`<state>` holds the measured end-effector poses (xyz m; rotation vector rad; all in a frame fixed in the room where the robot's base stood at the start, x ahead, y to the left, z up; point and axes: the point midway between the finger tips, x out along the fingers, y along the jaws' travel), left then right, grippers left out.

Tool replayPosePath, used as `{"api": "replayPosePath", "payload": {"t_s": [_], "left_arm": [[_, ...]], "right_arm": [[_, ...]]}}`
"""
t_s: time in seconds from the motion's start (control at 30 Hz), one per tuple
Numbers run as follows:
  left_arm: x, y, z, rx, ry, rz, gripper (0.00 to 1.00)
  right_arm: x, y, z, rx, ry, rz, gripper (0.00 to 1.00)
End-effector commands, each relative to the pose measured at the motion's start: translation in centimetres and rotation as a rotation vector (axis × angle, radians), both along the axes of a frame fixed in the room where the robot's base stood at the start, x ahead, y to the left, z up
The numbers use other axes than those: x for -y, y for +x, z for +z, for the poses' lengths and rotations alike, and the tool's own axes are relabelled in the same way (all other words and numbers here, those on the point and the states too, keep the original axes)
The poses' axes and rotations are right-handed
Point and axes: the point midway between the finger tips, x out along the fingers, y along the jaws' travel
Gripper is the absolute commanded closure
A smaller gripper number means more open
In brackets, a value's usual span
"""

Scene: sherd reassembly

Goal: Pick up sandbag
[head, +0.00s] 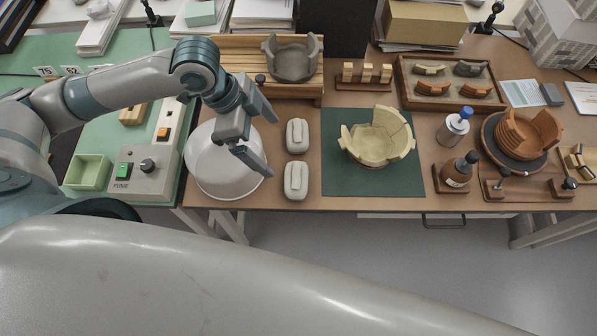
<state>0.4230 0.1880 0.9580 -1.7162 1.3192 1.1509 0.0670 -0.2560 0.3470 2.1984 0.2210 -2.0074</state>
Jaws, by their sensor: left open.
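Two pale grey sandbags lie on the brown table, one behind the other: the far sandbag (297,136) and the near sandbag (296,180). Each looks like a small rounded pillow with a band or strap along its top. My left gripper (270,146) is open and empty, with its fingers spread above the white dome's right side. It is just left of the two sandbags and appears apart from both. My right gripper is not in view.
A white dome (213,175) stands left of the sandbags. A green mat (335,184) with a partly assembled cream bowl (378,139) lies to their right. Behind is a slatted wooden crate (232,60) with a dark grey vessel (292,60). Bottles (454,128) stand farther right.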

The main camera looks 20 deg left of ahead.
Motion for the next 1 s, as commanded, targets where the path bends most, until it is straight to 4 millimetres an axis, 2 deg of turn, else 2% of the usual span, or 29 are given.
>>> {"api": "replayPosePath", "payload": {"t_s": [0.3, 0.47, 0.67, 1.0], "left_arm": [[0.1, 0.0, -0.1, 0.000, -0.001, 0.001, 0.00], [0.5, 0.1, -1.0, -0.001, -0.002, 0.001, 0.00], [1.7, 0.3, -3.6, -0.003, -0.003, 0.002, 0.00], [3.8, 0.9, -9.2, -0.004, -0.001, 0.002, 0.00]], "right_arm": [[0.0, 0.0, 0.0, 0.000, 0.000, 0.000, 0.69], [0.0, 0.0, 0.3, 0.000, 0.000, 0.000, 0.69], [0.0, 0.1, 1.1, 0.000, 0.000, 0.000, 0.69], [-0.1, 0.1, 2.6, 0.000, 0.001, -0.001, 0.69]]}}
